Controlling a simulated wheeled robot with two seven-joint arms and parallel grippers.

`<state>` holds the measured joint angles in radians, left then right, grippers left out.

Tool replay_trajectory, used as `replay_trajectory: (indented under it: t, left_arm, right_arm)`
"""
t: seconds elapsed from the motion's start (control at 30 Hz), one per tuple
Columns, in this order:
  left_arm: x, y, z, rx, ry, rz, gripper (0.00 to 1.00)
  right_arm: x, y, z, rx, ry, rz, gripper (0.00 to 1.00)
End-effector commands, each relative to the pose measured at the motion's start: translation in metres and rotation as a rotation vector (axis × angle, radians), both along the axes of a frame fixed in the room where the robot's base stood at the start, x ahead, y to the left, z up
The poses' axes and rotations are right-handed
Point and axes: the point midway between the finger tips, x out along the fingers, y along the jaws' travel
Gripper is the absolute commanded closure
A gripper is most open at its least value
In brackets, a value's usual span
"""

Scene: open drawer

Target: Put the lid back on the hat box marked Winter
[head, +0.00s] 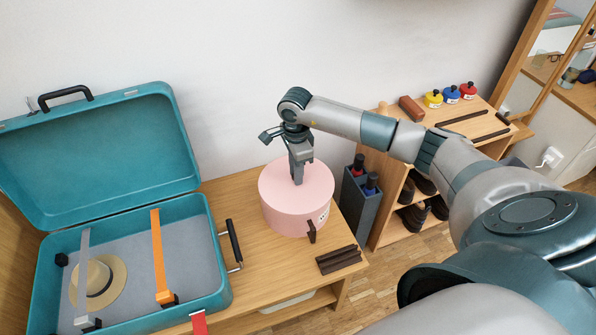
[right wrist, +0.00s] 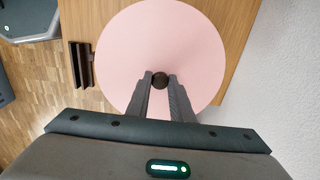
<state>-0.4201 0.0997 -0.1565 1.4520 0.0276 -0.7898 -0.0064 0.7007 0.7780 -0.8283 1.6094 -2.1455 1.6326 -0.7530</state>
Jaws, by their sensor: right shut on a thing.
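The round pink hat box (head: 297,218) stands upright on the wooden bench, right of the suitcase. A small white label shows on its right side, too small to read. Its pink lid (head: 278,183) covers the top; I cannot tell whether it is fully seated. My right gripper (head: 298,179) points down over the lid's middle. In the right wrist view my right gripper (right wrist: 160,82) is shut on the dark round knob (right wrist: 160,80) at the centre of the pink lid (right wrist: 185,40). My left gripper is not in view.
An open teal suitcase (head: 222,275) with a straw hat (head: 112,275) and straps is at left. Dark bars (head: 338,260) lie at the bench's front right. A grey bottle holder (head: 360,205) and a shoe rack (head: 385,215) stand to the right. The wall is close behind.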

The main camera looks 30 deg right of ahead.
Motion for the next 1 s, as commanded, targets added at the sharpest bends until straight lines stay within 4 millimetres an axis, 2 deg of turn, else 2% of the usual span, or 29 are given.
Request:
replay_trajectory:
  t: [0.03,0.27,0.3,0.4,0.6,0.7,1.0]
  left_arm:
    - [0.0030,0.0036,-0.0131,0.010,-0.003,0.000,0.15]
    - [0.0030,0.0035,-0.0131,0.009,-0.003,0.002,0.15]
    - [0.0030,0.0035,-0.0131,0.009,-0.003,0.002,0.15]
    - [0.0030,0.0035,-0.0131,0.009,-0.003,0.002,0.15]
    - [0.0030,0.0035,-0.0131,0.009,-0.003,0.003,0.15]
    - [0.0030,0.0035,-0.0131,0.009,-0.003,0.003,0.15]
    - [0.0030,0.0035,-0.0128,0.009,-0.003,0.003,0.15]
  right_arm:
    - [0.0002,0.0000,-0.0083,0.000,0.000,0.000,1.00]
    - [0.0002,0.0000,-0.0084,0.000,0.000,0.000,1.00]
    - [0.0002,0.0000,-0.0084,0.000,0.000,0.000,0.77]
    - [0.0002,0.0000,-0.0084,0.000,0.000,0.000,0.58]
    - [0.0001,0.0001,-0.0085,0.000,0.000,0.000,0.58]
    - [0.0000,0.0002,-0.0086,0.000,0.000,0.000,0.39]
    - [0.0000,0.0002,-0.0081,0.000,0.000,0.000,0.39]
